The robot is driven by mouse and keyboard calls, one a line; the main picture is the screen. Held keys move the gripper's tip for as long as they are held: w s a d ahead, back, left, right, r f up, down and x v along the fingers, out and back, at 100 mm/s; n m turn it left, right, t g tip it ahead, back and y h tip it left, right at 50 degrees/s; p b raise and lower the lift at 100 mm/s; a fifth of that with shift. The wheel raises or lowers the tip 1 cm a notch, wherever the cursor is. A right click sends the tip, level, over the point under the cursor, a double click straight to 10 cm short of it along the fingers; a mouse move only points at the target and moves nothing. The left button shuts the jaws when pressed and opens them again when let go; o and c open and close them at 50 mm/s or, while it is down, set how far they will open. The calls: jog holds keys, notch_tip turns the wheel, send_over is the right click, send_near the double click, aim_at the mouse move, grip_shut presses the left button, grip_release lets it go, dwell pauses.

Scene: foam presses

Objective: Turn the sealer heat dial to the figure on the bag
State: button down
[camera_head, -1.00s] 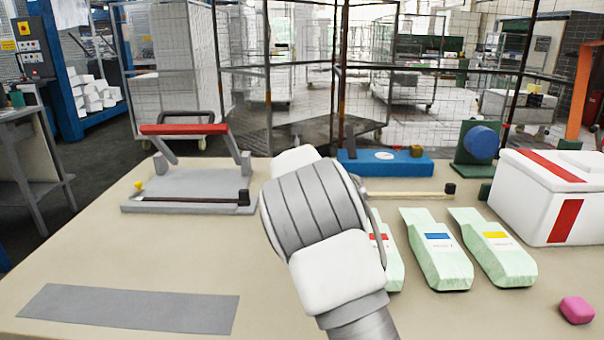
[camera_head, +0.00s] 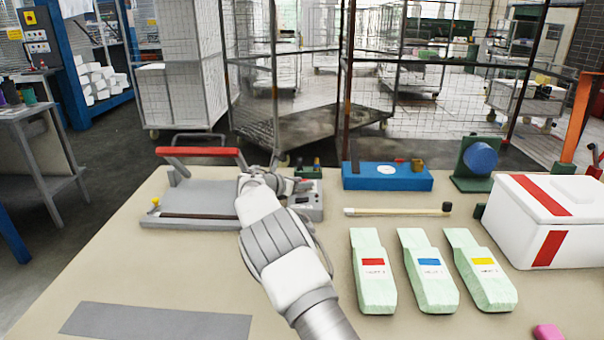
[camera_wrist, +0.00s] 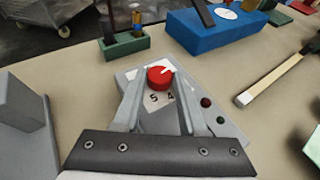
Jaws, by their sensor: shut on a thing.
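The red heat dial (camera_wrist: 158,77), with a white pointer mark, sits on a grey control box (camera_head: 312,203) at the sealer's right side. My gripper (camera_wrist: 160,80) is shut on the dial, a finger on each side. The pointer slants up and right in the wrist view; figures 5 and 4 show below the dial and others are hidden. In the head view my arm hides the dial. The sealer (camera_head: 200,195) has a raised red-handled bar. Three pale green bags carry red (camera_head: 373,262), blue (camera_head: 429,262) and yellow (camera_head: 482,261) labels; their print is too small to read.
A blue block-shaped device (camera_head: 390,178) and a small green holder (camera_head: 310,171) stand behind the control box. A wooden stick (camera_head: 395,211) lies to the right. A white box (camera_head: 550,215) with red stripes stands at far right. The front of the table is clear around a grey mat (camera_head: 155,322).

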jog(key=shift+m+h+p, duration=0.3)
jog(key=shift+h+p, duration=0.1)
jog(key=shift+p, duration=0.25)
jog(key=shift+c, duration=2.3)
grip_release()
jog(key=p+v, duration=0.1)
jog(key=v, duration=1.6)
jog(key=shift+a+r, duration=0.2)
jog(key=shift+r, duration=0.15)
